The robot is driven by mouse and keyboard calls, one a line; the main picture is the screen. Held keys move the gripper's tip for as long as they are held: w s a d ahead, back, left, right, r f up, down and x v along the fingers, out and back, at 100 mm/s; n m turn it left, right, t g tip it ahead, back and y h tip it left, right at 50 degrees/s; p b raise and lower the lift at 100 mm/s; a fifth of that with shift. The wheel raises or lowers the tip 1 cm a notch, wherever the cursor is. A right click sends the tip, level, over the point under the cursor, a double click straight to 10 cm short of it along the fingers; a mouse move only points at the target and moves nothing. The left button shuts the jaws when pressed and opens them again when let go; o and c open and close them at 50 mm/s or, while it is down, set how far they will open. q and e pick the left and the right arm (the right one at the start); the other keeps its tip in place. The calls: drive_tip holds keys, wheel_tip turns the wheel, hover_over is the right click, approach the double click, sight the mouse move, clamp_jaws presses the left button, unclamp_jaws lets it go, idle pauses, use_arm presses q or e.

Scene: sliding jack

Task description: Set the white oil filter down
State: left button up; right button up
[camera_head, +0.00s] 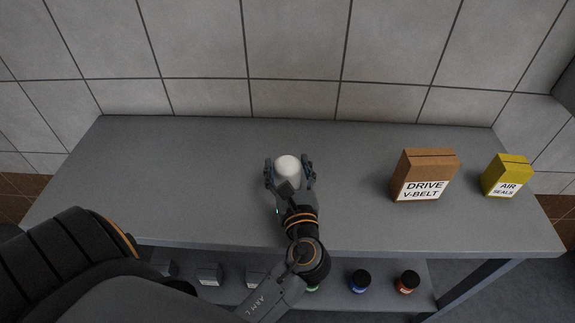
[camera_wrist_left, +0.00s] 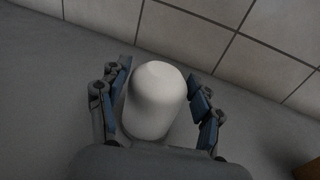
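The white oil filter (camera_head: 287,168) is a white rounded cylinder over the middle of the grey table. It fills the space between the fingers of my left gripper (camera_head: 290,173). In the left wrist view, the filter (camera_wrist_left: 155,100) stands between the blue-grey finger pads of the left gripper (camera_wrist_left: 158,98). My right gripper is not in view.
The grey table (camera_head: 150,175) has clear room left of the filter and between it and the brown drive V-belt box (camera_head: 428,174). A yellow air seals box (camera_head: 507,175) stands at the right. Blue (camera_head: 360,281) and red (camera_head: 407,282) jars sit on the lower shelf. A tiled wall rises behind.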

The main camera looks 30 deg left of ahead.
use_arm(q)
drive_tip(key=shift+o, duration=0.4)
drive_tip(key=shift+r, duration=0.25)
drive_tip(key=p+v, duration=0.1)
drive_tip(key=v, duration=1.1)
